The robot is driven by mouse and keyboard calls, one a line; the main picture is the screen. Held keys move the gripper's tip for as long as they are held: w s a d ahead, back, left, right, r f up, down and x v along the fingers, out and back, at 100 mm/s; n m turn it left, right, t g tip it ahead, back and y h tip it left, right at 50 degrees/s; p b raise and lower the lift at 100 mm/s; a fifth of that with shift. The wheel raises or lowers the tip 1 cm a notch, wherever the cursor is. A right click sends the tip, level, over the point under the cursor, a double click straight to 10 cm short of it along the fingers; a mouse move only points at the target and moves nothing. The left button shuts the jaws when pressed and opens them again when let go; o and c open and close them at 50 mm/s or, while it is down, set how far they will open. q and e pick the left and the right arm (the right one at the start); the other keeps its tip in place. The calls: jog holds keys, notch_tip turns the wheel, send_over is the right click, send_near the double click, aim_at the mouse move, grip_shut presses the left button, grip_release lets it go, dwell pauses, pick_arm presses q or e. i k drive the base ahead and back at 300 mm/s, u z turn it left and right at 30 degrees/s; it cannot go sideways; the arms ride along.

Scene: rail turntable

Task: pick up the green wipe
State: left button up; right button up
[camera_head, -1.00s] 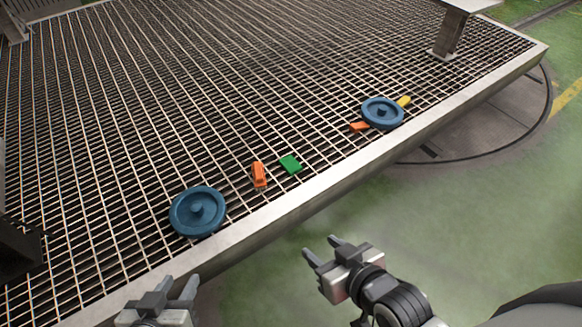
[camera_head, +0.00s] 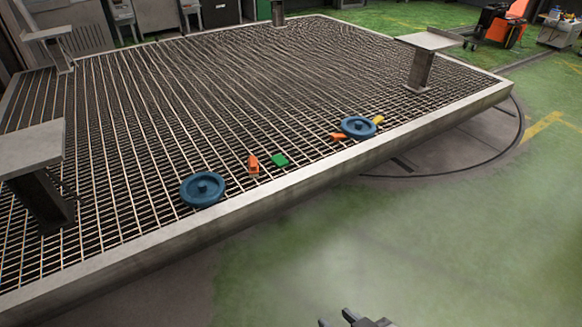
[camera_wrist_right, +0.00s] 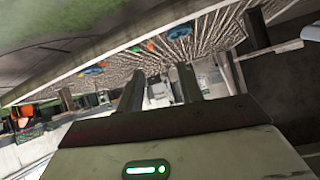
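The green wipe (camera_head: 280,160) lies flat on the grating of the turntable deck, near its front edge, just right of an orange object (camera_head: 253,165). It also shows, small, in the right wrist view (camera_wrist_right: 135,50). My right gripper (camera_head: 345,318) shows only its fingertips at the bottom of the head view, well short of the deck. In the right wrist view its two fingers (camera_wrist_right: 160,85) stand apart with nothing between them. My left gripper is out of the head view.
A blue round wheel-like object (camera_head: 202,189) lies left of the wipe. Another blue one (camera_head: 358,127) lies to the right, with an orange piece (camera_head: 338,136) and a yellow piece (camera_head: 378,120) beside it. The deck has a raised metal edge (camera_head: 300,184). Posts with flat tops (camera_head: 420,62) stand on it.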

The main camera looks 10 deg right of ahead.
aim_at(279, 161)
jog(key=z, duration=0.6)
jog(key=i, duration=2)
jog(key=u, duration=1.05)
jog(key=i, duration=0.4)
jog(key=u, duration=0.4)
